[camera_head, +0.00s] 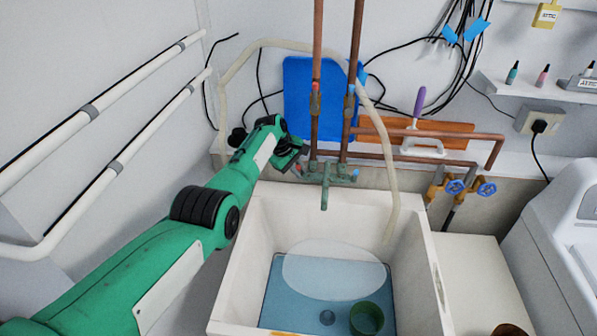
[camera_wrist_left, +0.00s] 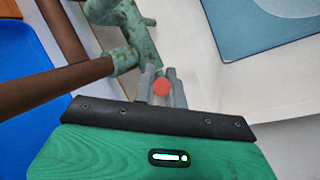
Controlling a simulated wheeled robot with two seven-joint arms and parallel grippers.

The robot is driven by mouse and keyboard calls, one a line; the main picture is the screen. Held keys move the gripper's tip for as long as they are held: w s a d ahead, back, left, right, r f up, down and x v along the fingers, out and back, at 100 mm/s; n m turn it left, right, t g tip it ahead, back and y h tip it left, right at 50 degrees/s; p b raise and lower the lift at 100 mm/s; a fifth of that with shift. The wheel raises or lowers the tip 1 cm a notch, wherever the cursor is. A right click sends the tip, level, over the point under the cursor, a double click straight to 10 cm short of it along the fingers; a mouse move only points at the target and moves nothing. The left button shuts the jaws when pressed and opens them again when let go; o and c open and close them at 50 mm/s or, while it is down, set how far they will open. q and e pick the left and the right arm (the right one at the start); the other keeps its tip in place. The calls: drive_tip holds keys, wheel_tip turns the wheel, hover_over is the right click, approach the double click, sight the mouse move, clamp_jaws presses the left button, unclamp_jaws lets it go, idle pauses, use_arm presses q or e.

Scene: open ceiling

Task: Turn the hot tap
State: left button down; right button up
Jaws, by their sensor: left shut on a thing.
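The tap (camera_head: 325,180) is a greenish, worn brass fitting on two copper pipes, its spout pointing down over the white sink (camera_head: 248,245). My left gripper (camera_head: 298,168) reaches in from the left to the tap's left end. In the left wrist view, its grey fingers (camera_wrist_left: 162,90) are shut on the hot tap handle, whose round red cap (camera_wrist_left: 161,86) shows between them. A blue-marked handle (camera_head: 355,174) is at the tap's right end. My right gripper is not in view.
Copper pipes (camera_head: 317,60) rise behind the tap. A pale hose (camera_head: 391,190) hangs into the sink. A green bowl (camera_head: 367,318) sits in the sink. A blue board (camera_head: 297,95) leans on the wall. Two blue-handled valves (camera_head: 455,187) are to the right.

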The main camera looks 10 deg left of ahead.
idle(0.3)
use_arm(q)
drive_tip(key=c, duration=1.5)
unclamp_jaws()
drive_tip(key=shift+o, duration=0.2)
drive_tip(key=v, duration=1.3)
drive_tip(key=shift+r+b, duration=0.35)
drive_tip(key=shift+b, duration=0.1)
drive_tip(key=shift+a, duration=0.15)
